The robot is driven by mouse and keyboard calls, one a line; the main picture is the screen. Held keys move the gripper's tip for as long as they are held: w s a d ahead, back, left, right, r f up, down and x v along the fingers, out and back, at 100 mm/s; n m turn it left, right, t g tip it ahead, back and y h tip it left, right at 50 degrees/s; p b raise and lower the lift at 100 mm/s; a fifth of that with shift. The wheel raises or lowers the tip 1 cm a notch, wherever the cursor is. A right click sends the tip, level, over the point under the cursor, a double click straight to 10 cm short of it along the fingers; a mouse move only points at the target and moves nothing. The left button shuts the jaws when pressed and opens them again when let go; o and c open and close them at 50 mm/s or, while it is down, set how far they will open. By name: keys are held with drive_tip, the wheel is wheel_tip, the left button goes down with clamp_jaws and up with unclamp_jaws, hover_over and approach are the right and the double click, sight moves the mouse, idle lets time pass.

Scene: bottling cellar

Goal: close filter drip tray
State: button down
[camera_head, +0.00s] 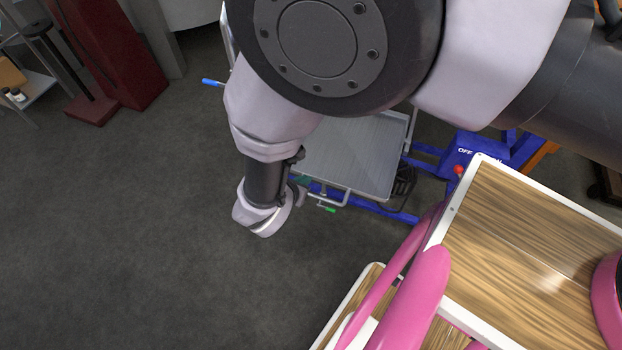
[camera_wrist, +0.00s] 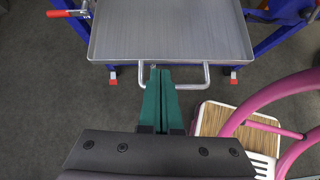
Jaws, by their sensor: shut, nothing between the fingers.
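The filter drip tray (camera_wrist: 165,35) is a shallow grey metal tray held in a blue frame. It shows at the top of the wrist view and right of centre in the head view (camera_head: 358,160), partly covered by my arm. Its bar handle (camera_wrist: 192,87) sticks out from the front edge. My gripper (camera_wrist: 161,71) is shut and empty, its green fingers pointing at the tray's front edge. The fingers overlap the middle of the handle in the wrist view; I cannot tell whether they touch it. In the head view my wrist hangs beside the tray's front left.
The blue frame (camera_wrist: 275,38) runs beside and below the tray. A blue control box (camera_head: 470,150) with a red button stands right of it. A dark red cabinet (camera_head: 115,60) and a shelf (camera_head: 35,85) are at the upper left. The grey floor (camera_head: 120,230) on the left is clear.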

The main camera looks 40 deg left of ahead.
sight(338, 129)
drive_tip(key=shift+n, duration=0.5)
drive_tip(key=w+f, duration=0.1)
drive_tip(key=f, duration=0.2)
drive_tip(key=w+a+f, duration=0.1)
drive_tip(key=w+f, duration=0.1)
drive_tip(key=f, duration=0.1)
drive_tip(key=w+f, duration=0.2)
drive_tip(key=shift+a+f, duration=0.35)
drive_tip(key=shift+f, duration=0.05)
drive_tip(key=shift+w, duration=0.1)
drive_tip(key=w+a, duration=0.2)
drive_tip(key=w, duration=0.6)
drive_tip(key=w+a, duration=0.2)
drive_tip(key=w, duration=0.6)
drive_tip(key=w+a, duration=0.2)
drive_tip(key=w, duration=0.6)
drive_tip(key=shift+a, duration=0.4)
drive_tip(key=shift+w, duration=0.25)
drive_tip(key=shift+r, duration=0.15)
